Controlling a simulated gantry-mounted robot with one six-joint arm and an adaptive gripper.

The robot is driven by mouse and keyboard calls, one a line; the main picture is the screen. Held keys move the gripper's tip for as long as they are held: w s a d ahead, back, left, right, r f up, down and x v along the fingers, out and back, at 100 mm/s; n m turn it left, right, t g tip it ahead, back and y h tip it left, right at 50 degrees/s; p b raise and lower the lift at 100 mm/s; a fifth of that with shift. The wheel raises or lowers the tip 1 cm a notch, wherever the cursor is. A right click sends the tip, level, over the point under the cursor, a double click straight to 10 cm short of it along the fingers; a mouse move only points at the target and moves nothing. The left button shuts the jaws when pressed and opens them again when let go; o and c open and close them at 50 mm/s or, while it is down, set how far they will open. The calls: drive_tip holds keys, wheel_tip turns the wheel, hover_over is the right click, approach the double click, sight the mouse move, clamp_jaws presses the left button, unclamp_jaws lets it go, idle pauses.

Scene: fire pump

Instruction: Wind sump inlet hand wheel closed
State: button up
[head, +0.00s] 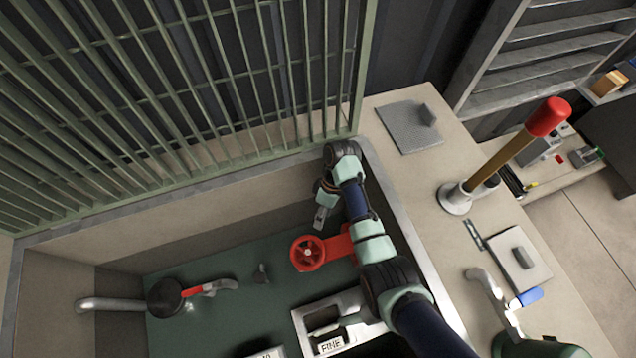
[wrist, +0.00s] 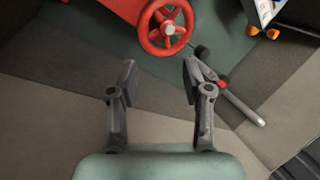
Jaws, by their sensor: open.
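The red hand wheel (head: 307,253) has a spoked rim and sits on a red body (head: 340,243) in the sump, low in the middle of the head view. In the wrist view the hand wheel (wrist: 166,27) is at the top centre, beyond my fingertips, with a pale hub. My gripper (wrist: 159,72) is open, its two fingers apart and empty. It does not touch the wheel in the wrist view. In the head view my gripper (head: 320,217) hangs just above and to the right of the wheel in the picture.
A pump with a red lever (head: 203,289) and pipe stands left in the sump. A tray marked FINE (head: 330,344) lies below the wheel. The green railing (head: 200,80) borders the far side. A red-topped lever (head: 548,117) and a blue-handled valve (head: 525,298) stand on the right ledge.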

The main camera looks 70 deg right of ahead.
drive_tip(key=b, duration=0.4)
approach(317, 239)
drive_tip(key=f, duration=0.2)
drive_tip(key=b+x, duration=0.1)
drive_tip(key=x, duration=0.2)
drive_tip(key=b+x, duration=0.2)
drive_tip(key=x, duration=0.2)
drive_tip(key=shift+a+r, duration=0.2)
drive_tip(key=shift+a, duration=0.2)
drive_tip(key=shift+c, duration=0.4)
clamp_jaws()
